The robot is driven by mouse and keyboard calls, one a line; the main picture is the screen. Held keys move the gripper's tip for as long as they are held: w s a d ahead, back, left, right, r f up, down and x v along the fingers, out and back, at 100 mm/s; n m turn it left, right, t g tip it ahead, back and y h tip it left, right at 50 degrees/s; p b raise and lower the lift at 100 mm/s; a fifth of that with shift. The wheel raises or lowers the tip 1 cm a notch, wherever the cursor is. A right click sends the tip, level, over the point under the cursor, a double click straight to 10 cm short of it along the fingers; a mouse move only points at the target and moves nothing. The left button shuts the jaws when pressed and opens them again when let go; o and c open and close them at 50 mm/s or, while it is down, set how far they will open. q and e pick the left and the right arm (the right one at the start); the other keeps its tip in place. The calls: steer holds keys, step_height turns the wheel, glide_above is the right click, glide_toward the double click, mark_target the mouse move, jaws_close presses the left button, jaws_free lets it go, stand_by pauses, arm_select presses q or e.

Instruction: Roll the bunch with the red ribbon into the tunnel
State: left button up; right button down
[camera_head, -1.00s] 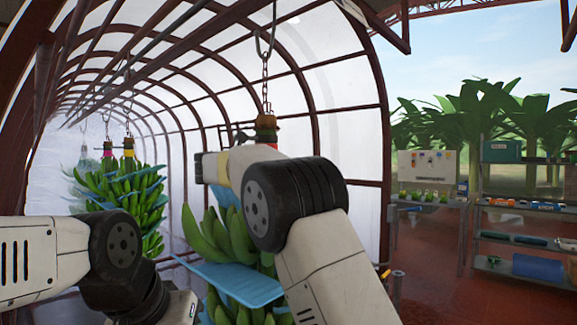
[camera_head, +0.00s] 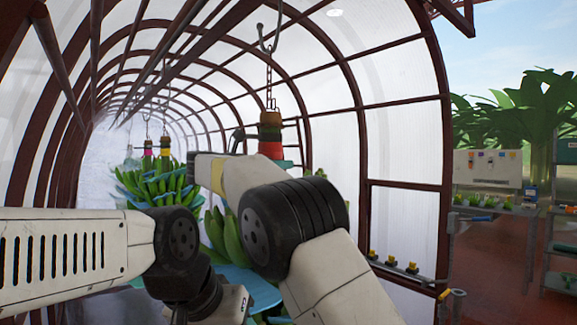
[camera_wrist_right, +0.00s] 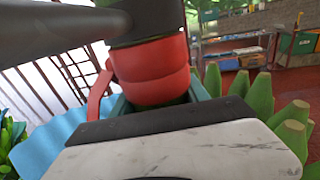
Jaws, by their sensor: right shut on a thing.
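The bunch with the red ribbon (camera_head: 271,150) hangs from a chain and hook on the overhead rail. Its green bananas (camera_head: 225,238) and blue sheets show partly behind my right arm. My right gripper (camera_wrist_right: 160,98) is shut on its stem, at the red ribbon (camera_wrist_right: 152,72) in the right wrist view. In the head view, my right wrist hides part of the bunch. The arched tunnel (camera_head: 361,108), with pale translucent walls, surrounds the rail ahead. My left arm reaches in from the left, low in the head view; its gripper's fingers cannot be made out.
Deeper in the tunnel hang bunches with a yellow ribbon (camera_head: 165,152) and a pink ribbon (camera_head: 148,151). Clear space separates them from the red-ribbon bunch. A tool shelf (camera_head: 490,208) and plants (camera_head: 520,115) stand outside at the right.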

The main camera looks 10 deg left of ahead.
steer(key=c, duration=0.6)
jaws_free()
steer(key=shift+f, duration=0.1)
steer(key=v, duration=0.7)
steer(key=shift+s+a, duration=0.2)
steer(key=shift+s, duration=0.1)
